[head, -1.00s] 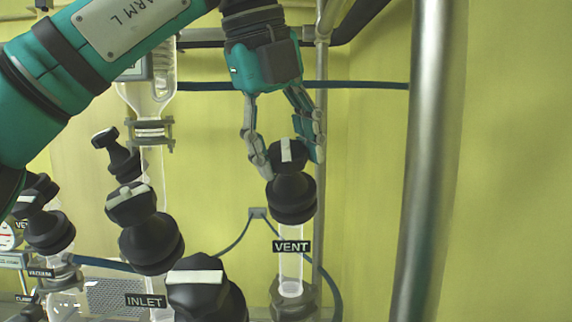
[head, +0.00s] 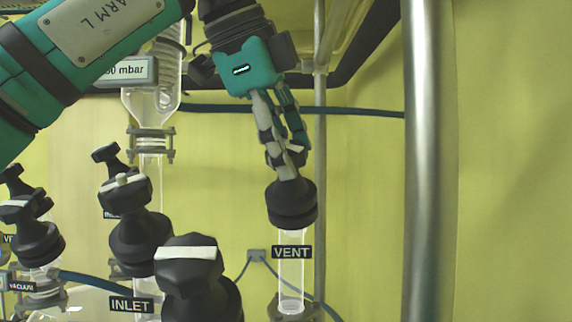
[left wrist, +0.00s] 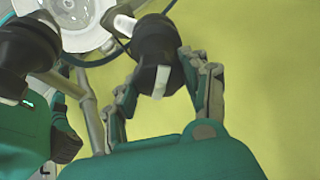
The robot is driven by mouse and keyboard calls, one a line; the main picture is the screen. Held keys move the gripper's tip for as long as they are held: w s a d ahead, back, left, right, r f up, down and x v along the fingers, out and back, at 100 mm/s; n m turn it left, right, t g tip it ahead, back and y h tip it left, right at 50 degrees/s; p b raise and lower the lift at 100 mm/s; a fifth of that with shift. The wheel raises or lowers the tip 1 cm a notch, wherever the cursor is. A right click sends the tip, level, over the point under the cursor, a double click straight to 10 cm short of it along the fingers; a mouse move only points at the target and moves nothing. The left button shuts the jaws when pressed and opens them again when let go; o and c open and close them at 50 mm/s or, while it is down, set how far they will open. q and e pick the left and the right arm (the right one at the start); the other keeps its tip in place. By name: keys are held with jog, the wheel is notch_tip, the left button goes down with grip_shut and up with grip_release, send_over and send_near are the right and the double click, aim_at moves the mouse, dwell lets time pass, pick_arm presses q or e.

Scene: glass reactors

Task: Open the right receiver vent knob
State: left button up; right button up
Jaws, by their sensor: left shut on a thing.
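The vent knob (head: 292,203) is a black knob with a white bar on top, upright on a clear glass tube above a VENT label (head: 291,252). My left gripper (head: 284,160) comes down from above, with its fingers shut around the knob's upper grip. The fingers hide much of the top and the white bar in the head view. In the left wrist view, the knob (left wrist: 159,48) sits between the two fingers of my left gripper (left wrist: 160,78), and its white bar faces the camera.
A black knob with a white bar (head: 190,270) stands in front, and the INLET knob (head: 137,235) stands to its left. More black knobs (head: 30,232) are at far left. A thick metal post (head: 428,180) stands at right. Open space lies between it and the vent knob.

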pick_arm(q)
jog(key=shift+r+n+t+b, duration=0.1)
jog(key=shift+n+t+b, duration=0.2)
jog(key=shift+n+b, duration=0.5)
jog(key=shift+n, duration=0.3)
jog(key=o, duration=1.2)
